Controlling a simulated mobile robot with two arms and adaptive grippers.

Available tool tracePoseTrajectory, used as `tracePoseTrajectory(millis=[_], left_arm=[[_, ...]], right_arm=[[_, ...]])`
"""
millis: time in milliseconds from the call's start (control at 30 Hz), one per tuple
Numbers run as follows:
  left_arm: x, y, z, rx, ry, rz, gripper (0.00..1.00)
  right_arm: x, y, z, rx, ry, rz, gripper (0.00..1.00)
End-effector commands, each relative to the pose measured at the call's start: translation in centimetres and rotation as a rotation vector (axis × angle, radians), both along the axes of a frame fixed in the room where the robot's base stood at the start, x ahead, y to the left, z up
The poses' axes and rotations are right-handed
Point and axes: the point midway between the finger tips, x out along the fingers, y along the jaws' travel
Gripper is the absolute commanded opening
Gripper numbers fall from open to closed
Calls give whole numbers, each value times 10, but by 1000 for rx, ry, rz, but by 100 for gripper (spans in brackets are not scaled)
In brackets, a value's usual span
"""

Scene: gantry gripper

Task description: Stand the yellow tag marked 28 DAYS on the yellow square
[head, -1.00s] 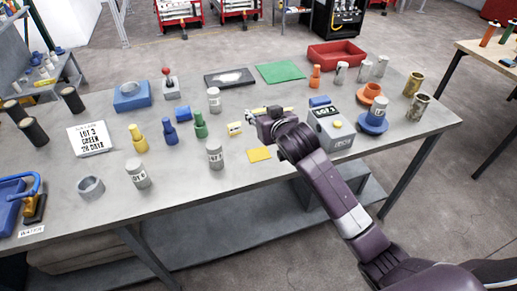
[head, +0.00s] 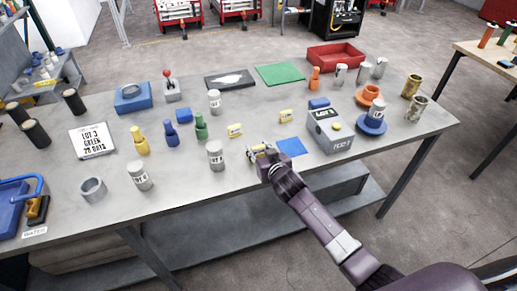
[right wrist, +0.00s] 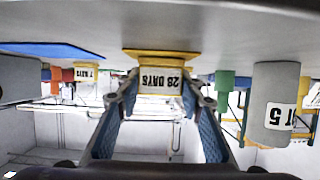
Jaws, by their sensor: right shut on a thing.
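My right gripper (head: 257,152) is low at the front middle of the table, its arm coming in from the lower right. In the right wrist view, which is upside down, its fingers (right wrist: 160,95) are shut on the yellow tag marked 28 DAYS (right wrist: 160,82). The tag's lettering is inverted in that view, matching the inverted scene, so the tag is upright. The yellow square (right wrist: 128,58) lies directly beneath the tag. I cannot tell whether they touch. In the head view the gripper mostly hides both. My left gripper is not in view.
A blue square (head: 291,146) lies just right of the gripper. Other yellow tags (head: 235,130) (head: 287,116) stand behind it. A grey cylinder (head: 215,155) is close on the left; it also shows in the right wrist view (right wrist: 273,103). A grey box (head: 330,130) stands to the right.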

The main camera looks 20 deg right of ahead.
Motion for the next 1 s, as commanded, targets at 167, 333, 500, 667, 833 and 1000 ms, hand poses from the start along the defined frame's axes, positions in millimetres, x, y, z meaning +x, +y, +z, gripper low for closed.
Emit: tracePoseTrajectory(millis=[167, 333, 500, 667, 833, 1000], left_arm=[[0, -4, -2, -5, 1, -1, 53], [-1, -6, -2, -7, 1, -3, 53], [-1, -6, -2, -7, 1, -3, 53], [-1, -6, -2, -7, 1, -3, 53], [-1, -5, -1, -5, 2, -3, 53], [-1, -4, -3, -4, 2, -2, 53]], right_arm=[[0, 0, -2, 0, 0, 0, 22], [0, 0, -3, 0, 0, 0, 46], [0, 0, -3, 0, 0, 0, 52], [0, 0, -2, 0, 0, 0, 52], [-6, 0, 3, 1, -1, 1, 52], [-29, -1, 12, 1, -1, 1, 52]])
